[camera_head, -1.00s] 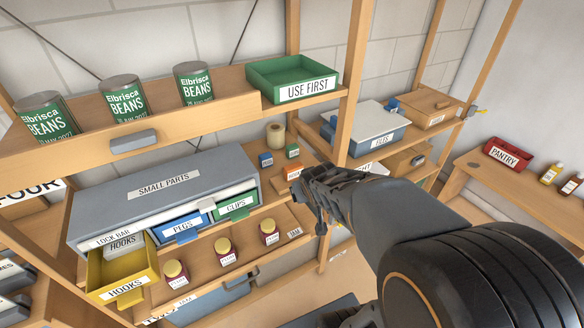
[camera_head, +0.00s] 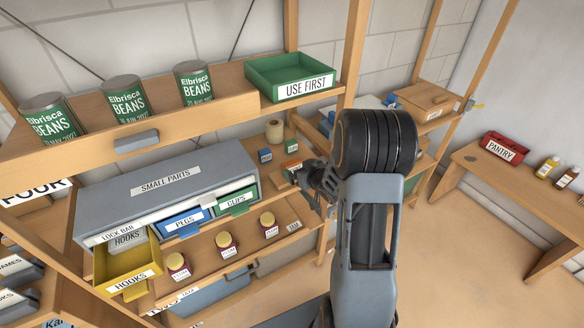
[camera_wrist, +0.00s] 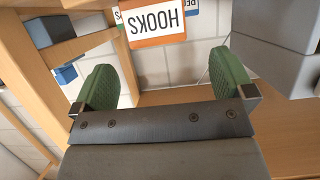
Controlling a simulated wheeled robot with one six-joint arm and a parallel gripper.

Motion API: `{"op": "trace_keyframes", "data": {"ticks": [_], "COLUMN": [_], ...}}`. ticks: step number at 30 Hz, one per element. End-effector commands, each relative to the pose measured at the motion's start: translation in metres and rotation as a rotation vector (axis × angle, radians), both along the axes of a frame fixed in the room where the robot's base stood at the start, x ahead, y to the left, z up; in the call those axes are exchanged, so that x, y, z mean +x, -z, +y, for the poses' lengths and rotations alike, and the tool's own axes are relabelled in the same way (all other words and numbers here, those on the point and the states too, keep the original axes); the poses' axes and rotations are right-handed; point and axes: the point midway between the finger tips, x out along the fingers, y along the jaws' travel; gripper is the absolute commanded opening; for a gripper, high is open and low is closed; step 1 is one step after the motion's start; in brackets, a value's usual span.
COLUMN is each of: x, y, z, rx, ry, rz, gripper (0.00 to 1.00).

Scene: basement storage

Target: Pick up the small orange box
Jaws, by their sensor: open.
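The small orange box (camera_head: 291,165) stands on the shelf board right of the grey small-parts cabinet, partly hidden by my gripper in the head view. In the wrist view the orange box (camera_wrist: 150,41) is at the top, with a white HOOKS label upside down. My gripper (camera_head: 308,184) is just in front of it, at the right end of that shelf. In the wrist view my gripper (camera_wrist: 163,85) is open and empty, its two green-padded fingers wide apart. The box lies beyond the fingertips, roughly in line with the gap.
A small blue box (camera_head: 265,156) and a small green box (camera_head: 291,146) stand near the orange one, with a tan roll (camera_head: 274,131) behind. A wooden post (camera_head: 346,70) rises close by on the right. The small-parts cabinet (camera_head: 165,180) is left, its yellow drawer (camera_head: 128,268) open.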

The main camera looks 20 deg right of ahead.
Motion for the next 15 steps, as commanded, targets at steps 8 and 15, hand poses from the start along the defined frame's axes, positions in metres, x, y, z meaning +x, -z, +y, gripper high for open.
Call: {"op": "trace_keyframes", "data": {"ticks": [8, 15], "x": [0.019, 0.045], "y": [0.008, 0.015], "z": [0.002, 0.003], "rx": [-0.001, -0.001], "ry": [0.000, -0.001], "rz": [0.002, 0.001], "gripper": [1.00, 1.00]}}
